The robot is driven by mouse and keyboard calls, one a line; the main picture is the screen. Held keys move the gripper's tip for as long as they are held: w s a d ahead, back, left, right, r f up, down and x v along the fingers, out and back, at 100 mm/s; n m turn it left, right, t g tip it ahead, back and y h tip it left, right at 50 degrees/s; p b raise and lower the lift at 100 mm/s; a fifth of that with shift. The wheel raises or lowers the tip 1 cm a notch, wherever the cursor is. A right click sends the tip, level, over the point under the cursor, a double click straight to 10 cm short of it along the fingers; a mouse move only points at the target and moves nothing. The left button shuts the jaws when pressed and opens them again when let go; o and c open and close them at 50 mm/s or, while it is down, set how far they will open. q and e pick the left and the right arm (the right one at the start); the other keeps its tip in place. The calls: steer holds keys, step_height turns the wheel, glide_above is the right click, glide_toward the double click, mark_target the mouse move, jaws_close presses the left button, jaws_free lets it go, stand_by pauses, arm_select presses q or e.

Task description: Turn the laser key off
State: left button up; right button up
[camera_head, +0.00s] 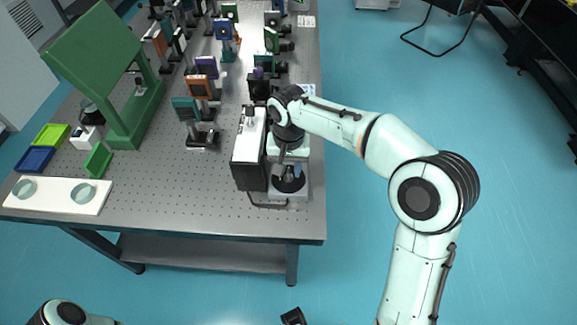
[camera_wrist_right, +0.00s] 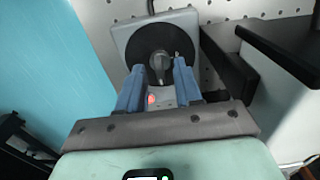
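The laser key (camera_wrist_right: 160,64) is a grey knob on a round black dial (camera_wrist_right: 145,42), set on a light grey box (camera_wrist_right: 190,22). In the head view, the black dial (camera_head: 289,184) and its box (camera_head: 290,158) sit at the table's right front edge, partly hidden by my arm. My right gripper (camera_head: 281,158) reaches down over the box. In the wrist view, its blue fingers (camera_wrist_right: 159,68) are apart, one on each side of the key. I cannot tell whether they touch it. A red light (camera_wrist_right: 151,99) shows between the fingers.
A black-and-white box (camera_head: 249,148) stands close to the key box's left. Several optics mounts (camera_head: 201,110) line the perforated table (camera_head: 200,205). A green stand (camera_head: 115,70) and a white plate (camera_head: 52,196) are at left.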

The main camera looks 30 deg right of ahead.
steer(key=shift+c, duration=0.3)
jaws_close()
arm_select(q)
steer(key=shift+r, duration=0.25)
arm_select(e)
steer(key=shift+r+n, duration=0.1)
steer(key=shift+n, duration=0.3)
steer(key=n+p, duration=0.1)
steer(key=n, duration=0.2)
steer(key=shift+p, duration=0.4)
steer(key=n+p, duration=0.2)
steer(key=n, duration=0.3)
steer(key=n+p, duration=0.1)
steer(key=n, duration=0.3)
steer(key=shift+n+p, duration=0.3)
steer(key=shift+n, duration=0.1)
arm_select(q)
steer(key=w+r+p, duration=0.1)
steer(key=w+r, duration=0.2)
steer(key=r, duration=0.4)
steer(key=shift+w+t, duration=0.3)
arm_select(e)
steer(key=n, duration=0.4)
steer(key=shift+n, duration=0.4)
